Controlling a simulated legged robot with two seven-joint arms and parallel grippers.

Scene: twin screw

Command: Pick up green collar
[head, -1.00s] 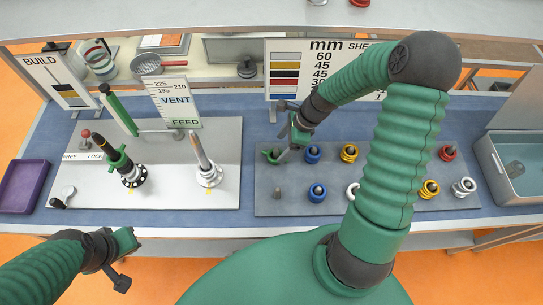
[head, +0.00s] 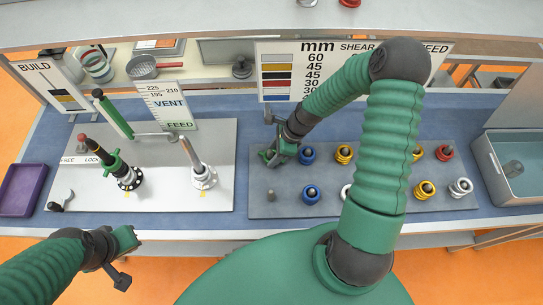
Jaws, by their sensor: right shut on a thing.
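My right gripper (head: 271,157) is down at the back left corner of the grey collar board (head: 330,208), where the green collar sits at the left end of the back row. The gripper is shut on the green collar, which it mostly hides; collar and fingers are both green and hard to tell apart. I cannot tell whether the collar is still on its peg. My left gripper (head: 125,240) hangs empty in front of the bench at lower left, its jaws too small to judge.
Blue (head: 308,155), yellow (head: 344,154), red (head: 445,152) and white collars stand close by on pegs. At left, a pale plate (head: 215,145) bears two tilted shafts, one with a green piece. A purple tray (head: 22,190) and a teal bin (head: 512,165) flank the bench.

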